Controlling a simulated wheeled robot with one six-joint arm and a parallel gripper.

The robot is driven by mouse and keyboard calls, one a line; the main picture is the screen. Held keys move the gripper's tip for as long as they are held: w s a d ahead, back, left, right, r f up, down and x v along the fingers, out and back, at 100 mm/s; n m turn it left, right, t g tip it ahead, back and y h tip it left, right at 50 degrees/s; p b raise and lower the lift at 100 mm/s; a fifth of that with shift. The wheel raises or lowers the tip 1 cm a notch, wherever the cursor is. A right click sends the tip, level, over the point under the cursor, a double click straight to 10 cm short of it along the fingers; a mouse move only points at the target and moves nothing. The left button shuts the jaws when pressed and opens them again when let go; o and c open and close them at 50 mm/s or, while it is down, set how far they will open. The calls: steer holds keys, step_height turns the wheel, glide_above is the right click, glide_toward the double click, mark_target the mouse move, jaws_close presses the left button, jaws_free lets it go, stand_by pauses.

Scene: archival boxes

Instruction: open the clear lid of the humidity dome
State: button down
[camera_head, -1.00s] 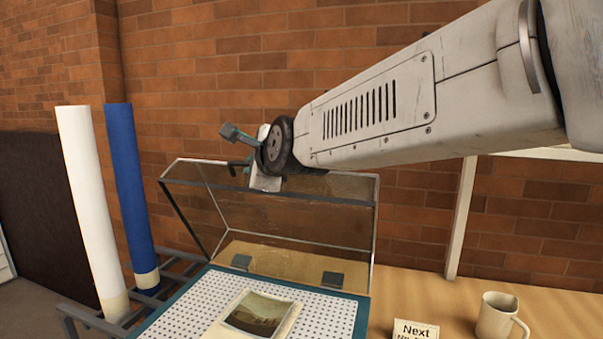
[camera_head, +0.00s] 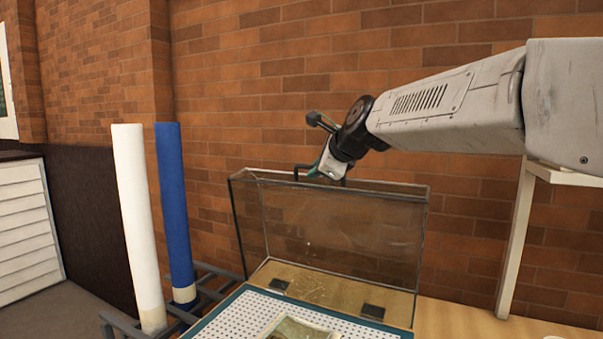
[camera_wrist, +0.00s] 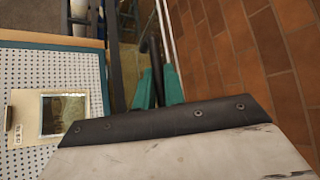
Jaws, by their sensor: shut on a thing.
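The clear lid (camera_head: 345,235) of the humidity dome stands raised at the back of its base, hinged by two dark hinges. Its dark-framed top edge is up against the brick wall side. My gripper (camera_head: 318,172) is at this top edge, shut on the dark lid handle (camera_head: 300,171). In the wrist view, the teal fingers of my gripper (camera_wrist: 157,85) close around the dark handle bar (camera_wrist: 151,48); the exact contact is partly hidden. The white perforated base tray (camera_head: 240,312) with a teal rim lies below, with a photograph (camera_head: 300,330) on it.
A white roll (camera_head: 138,230) and a blue roll (camera_head: 174,210) stand in a dark rack (camera_head: 205,290) left of the dome. A brick wall (camera_head: 400,75) is behind. A pale shelf support (camera_head: 516,240) stands at right. Wooden tabletop (camera_head: 460,315) is free there.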

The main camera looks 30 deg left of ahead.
steer(key=shift+w+a, duration=0.1)
steer(key=shift+w, duration=0.1)
steer(key=c, duration=1.5)
jaws_free()
steer(key=v, duration=0.8)
steer(key=shift+w+r, duration=0.1)
